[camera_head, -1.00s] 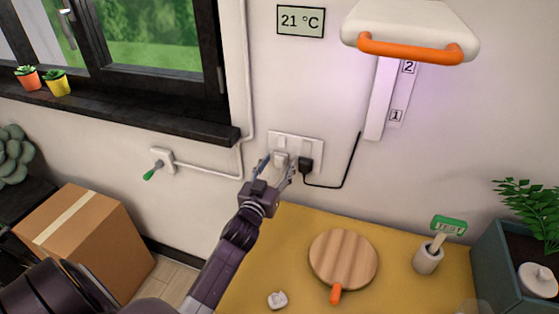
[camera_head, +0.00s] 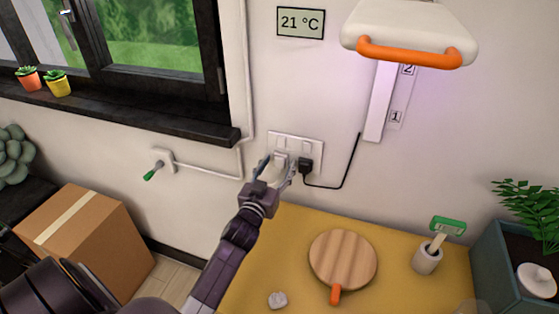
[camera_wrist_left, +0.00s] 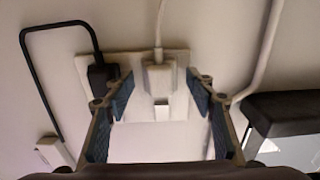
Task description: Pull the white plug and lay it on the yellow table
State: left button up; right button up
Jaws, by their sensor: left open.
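The white plug (camera_head: 280,160) sits in the left socket of the white wall outlet plate (camera_head: 318,150). It also shows in the left wrist view (camera_wrist_left: 159,77), with a white cord leading from it. My left gripper (camera_head: 276,170) is open at the outlet, its fingers on either side of the white plug. In the left wrist view, visible gaps separate both fingertips (camera_wrist_left: 161,85) from the plug. The yellow table (camera_head: 390,270) stands below the outlet. My right gripper is not in view.
A black plug (camera_head: 305,165) with a black cord sits close beside the left gripper's right finger. On the table are a round wooden board (camera_head: 342,258), a white crumpled piece (camera_head: 277,300) and a cup with a brush (camera_head: 427,260). The table's back left is clear.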

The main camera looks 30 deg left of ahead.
aim_at(279, 164)
pick_arm(q)
grip_shut()
dwell(0.4)
jog(key=shift+p+v, duration=0.75)
jog(key=shift+v, duration=1.1)
jog(key=shift+p+v, duration=0.45)
jog(key=shift+v, duration=0.7)
